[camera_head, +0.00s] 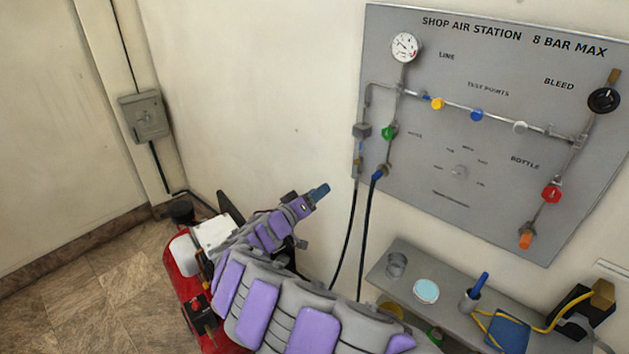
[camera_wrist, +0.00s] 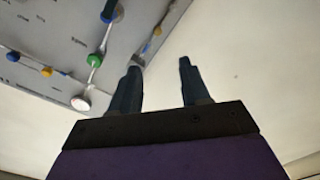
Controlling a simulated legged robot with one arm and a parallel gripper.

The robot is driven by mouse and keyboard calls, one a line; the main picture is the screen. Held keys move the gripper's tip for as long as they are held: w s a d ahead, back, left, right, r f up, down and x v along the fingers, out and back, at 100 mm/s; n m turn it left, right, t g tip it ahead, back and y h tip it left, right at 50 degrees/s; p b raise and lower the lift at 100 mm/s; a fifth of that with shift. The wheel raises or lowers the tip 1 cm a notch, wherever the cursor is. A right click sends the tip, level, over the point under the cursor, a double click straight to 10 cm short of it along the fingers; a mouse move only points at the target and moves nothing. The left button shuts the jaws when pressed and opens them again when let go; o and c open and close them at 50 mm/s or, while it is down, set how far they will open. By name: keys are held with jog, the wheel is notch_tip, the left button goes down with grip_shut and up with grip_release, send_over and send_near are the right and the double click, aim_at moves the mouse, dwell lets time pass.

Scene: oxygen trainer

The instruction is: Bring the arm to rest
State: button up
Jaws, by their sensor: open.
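My arm, grey with purple pads, reaches up from the bottom of the head view. My gripper (camera_head: 318,193) points up and to the right, in front of the bare wall, left of the grey air station panel (camera_head: 440,215). In the wrist view my gripper (camera_wrist: 155,85) shows two dark fingers apart with nothing between them. The panel (camera_wrist: 35,30) lies beyond the fingers at the upper left there. The gripper appears clear of the panel and its hoses.
A red machine (camera_head: 183,268) stands on the floor behind my arm. Dark hoses (camera_head: 345,240) hang below the panel. A grey shelf (camera_head: 385,278) at the lower right holds a glass, a blue-topped disc and a yellow cable. A grey switch box (camera_head: 146,116) is on the left wall.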

jog(key=s+d+r+m+g+h, duration=0.25)
jog(key=d+r, duration=0.25)
jog(key=d, duration=0.3)
jog(key=s+d+r+m+g+h, duration=0.1)
jog(key=s+d+r+g+h, duration=0.1)
jog(key=s+d+r+g, duration=0.45)
jog(key=s+d+r+m+g+y, duration=0.2)
jog(key=s+d+m+g+y, duration=0.15)
jog(key=s+d, duration=0.95)
jog(key=s+f+n+g+y, duration=0.1)
jog(key=s+f+g+y, duration=0.3)
jog(key=s, duration=1)
jog(key=s+a+f+n+y, duration=0.2)
jog(key=s+a+f+y, duration=0.1)
jog(key=s+a, duration=0.4)
jog(key=s+a+f+n+t+y, duration=0.1)
jog(key=s+a+f+n+y, duration=0.2)
jog(key=s+a+y, duration=0.2)
jog(key=s+a, duration=0.3)
jog(key=s, duration=0.1)
jog(key=shift+f+y, duration=0.4)
